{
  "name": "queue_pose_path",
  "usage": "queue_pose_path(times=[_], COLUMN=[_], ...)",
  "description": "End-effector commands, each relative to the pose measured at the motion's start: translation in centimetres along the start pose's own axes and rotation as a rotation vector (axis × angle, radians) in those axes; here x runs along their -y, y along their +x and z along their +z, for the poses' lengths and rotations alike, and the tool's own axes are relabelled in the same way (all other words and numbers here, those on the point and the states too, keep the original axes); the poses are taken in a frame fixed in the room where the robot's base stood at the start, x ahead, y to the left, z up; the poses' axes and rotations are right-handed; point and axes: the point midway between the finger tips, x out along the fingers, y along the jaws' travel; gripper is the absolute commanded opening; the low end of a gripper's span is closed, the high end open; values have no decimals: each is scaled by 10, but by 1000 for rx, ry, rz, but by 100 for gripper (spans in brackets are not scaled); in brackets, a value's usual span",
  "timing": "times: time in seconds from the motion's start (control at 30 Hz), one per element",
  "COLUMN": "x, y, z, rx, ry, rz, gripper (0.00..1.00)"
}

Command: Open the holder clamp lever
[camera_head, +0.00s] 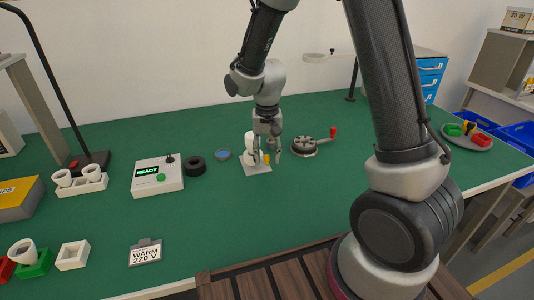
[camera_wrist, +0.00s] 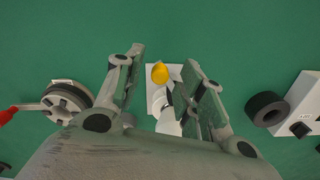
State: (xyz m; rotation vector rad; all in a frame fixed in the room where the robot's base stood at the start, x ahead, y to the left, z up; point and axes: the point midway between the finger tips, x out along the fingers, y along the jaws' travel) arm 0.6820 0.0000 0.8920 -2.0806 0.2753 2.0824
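A pale base plate (camera_head: 257,169) stands mid-table with a white rounded part and a small yellow knob (camera_head: 266,159) on it. In the wrist view, the yellow knob (camera_wrist: 160,73) has a dark stem beside it over the white plate (camera_wrist: 151,98). I take this as the holder and its clamp lever. My gripper (camera_head: 268,150) points down over the plate. In the wrist view, my gripper (camera_wrist: 165,62) is open, its two fingers apart, with the knob showing between them. I cannot see contact. The fingers partly hide the plate and white part.
A round grey device (camera_head: 304,148) with a red-tipped lever (camera_head: 332,132) is close on the right. A black ring (camera_head: 195,166), a small blue-topped dish (camera_head: 223,155) and a READY box (camera_head: 158,176) are on the left.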

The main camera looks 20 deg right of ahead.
Motion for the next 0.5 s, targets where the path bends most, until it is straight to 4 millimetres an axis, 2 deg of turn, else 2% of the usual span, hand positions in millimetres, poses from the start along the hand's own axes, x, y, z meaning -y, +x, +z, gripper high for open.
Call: queue_pose_path(times=[0.27,0.47,0.5], x=[0,0,0], y=[2,1,1], z=[0,0,0], rx=[0,-1,-1], ry=[0,-1,-1], rz=[0,0,0], gripper=[37,1,0])
